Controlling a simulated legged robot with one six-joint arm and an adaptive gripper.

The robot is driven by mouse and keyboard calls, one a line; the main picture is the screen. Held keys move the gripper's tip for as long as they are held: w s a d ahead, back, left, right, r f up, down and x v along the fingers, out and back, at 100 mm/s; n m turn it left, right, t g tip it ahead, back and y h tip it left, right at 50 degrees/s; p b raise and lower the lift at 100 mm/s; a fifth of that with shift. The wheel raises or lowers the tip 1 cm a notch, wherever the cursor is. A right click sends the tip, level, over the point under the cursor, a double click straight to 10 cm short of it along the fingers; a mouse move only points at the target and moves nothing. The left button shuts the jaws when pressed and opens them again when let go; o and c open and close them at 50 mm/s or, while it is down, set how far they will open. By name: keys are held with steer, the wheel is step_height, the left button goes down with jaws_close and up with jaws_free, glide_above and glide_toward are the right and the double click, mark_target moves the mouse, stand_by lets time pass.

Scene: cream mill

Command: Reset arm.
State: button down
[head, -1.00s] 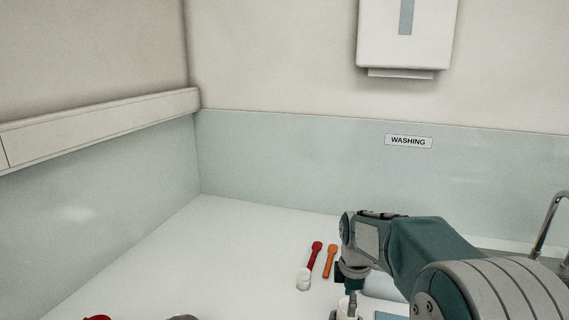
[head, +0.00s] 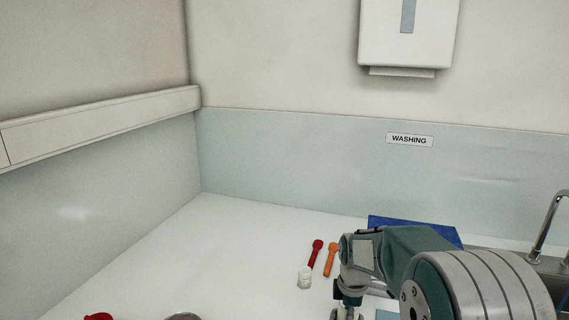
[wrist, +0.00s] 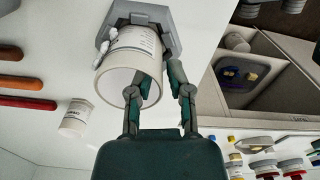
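My arm reaches in from the right in the head view. My gripper (wrist: 157,92) fills the lower middle of the wrist view, its two dark fingers apart. A white labelled cup (wrist: 146,45) stands by a grey angular holder (wrist: 173,42), its round mouth facing the camera. The left finger overlaps the cup's mouth and the right finger lies along its right side. I cannot tell whether either touches it. In the head view my gripper is mostly cut off at the bottom edge.
Red (head: 315,251) and orange (head: 331,259) spoon-like tools and a small white jar (head: 305,277) lie left of my arm. A blue object (head: 385,221) is behind it. A sink with a tap (head: 549,226) is at right. The left counter (head: 215,250) is mostly clear.

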steer(key=shift+d, duration=0.15)
steer(key=shift+r, duration=0.15)
steer(key=shift+r, duration=2.4)
